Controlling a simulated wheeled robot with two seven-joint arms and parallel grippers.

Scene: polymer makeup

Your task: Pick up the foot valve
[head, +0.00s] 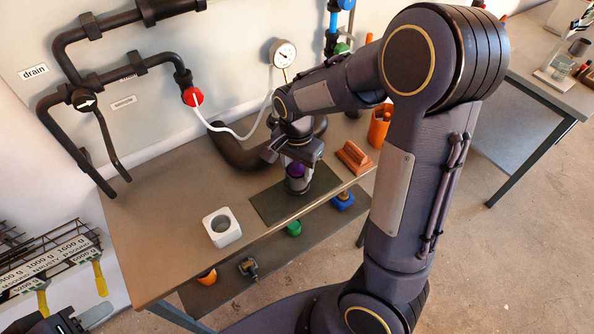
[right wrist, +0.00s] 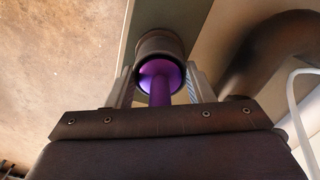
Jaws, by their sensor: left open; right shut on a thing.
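What looks like the foot valve, a dark cylinder with a purple stem and inner face, shows in the head view (head: 297,186) at the dark green mat, and in the right wrist view (right wrist: 160,46). My right gripper (head: 298,168) points down over it. Its two fingers, seen in the right wrist view (right wrist: 162,80), are shut on the valve from both sides. I cannot tell whether the valve touches the mat. My left gripper (head: 72,320) is partly in view at the bottom left corner, open and far from the valve.
The dark green mat (head: 262,206) lies on the table (head: 165,235). A white block with a round hole (head: 221,226) stands left of it. A brown wooden block (head: 354,157) and an orange cup (head: 379,128) are to the right. Thick dark pipe and a white hose run behind.

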